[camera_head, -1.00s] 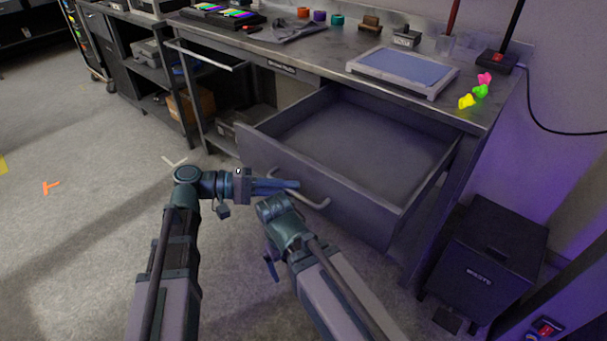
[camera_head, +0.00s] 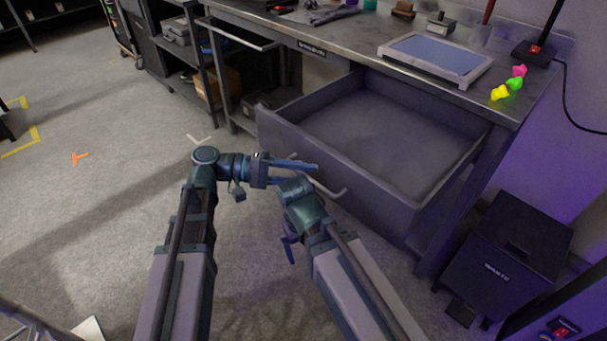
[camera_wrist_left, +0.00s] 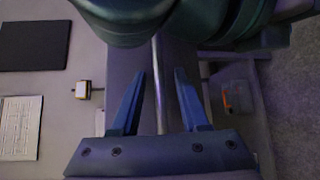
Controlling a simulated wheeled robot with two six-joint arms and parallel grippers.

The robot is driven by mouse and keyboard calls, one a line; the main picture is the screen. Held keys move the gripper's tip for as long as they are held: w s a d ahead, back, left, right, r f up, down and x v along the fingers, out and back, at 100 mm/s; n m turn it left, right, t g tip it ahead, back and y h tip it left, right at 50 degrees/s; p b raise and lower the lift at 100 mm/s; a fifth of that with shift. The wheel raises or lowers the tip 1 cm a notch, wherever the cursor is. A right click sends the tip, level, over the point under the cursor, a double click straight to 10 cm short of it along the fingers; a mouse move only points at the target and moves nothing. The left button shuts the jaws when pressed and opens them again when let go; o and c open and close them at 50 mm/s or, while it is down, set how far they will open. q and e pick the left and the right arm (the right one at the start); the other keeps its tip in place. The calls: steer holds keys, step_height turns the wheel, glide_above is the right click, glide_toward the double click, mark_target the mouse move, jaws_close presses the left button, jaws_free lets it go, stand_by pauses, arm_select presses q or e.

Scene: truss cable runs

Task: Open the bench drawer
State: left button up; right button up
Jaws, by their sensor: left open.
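The bench drawer (camera_head: 345,178) is pulled well out from under the bench, and its grey tray is empty. Its bar handle (camera_head: 335,193) is on the front panel, partly hidden behind my arms. My left gripper (camera_head: 298,170) is at the handle with its blue fingers apart. In the left wrist view a pale bar, which looks like the handle (camera_wrist_left: 158,85), runs between the two open fingers of my left gripper (camera_wrist_left: 160,85), with gaps on both sides. My right arm reaches below the left gripper; its fingers cannot be made out.
The bench top (camera_head: 355,45) carries a blue-topped pad (camera_head: 435,55) and small coloured pieces (camera_head: 508,84). A dark waste bin (camera_head: 510,260) stands right of the drawer. Shelves (camera_head: 215,70) stand to the left.

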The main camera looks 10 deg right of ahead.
arm_select(q)
steer(key=w+a+r+p, duration=0.1)
steer(key=a+r, duration=0.1)
steer(key=a, duration=1.1)
steer(key=shift+w+a+p, duration=0.25)
steer(key=shift+w+p, duration=0.15)
steer(key=shift+f, duration=0.1)
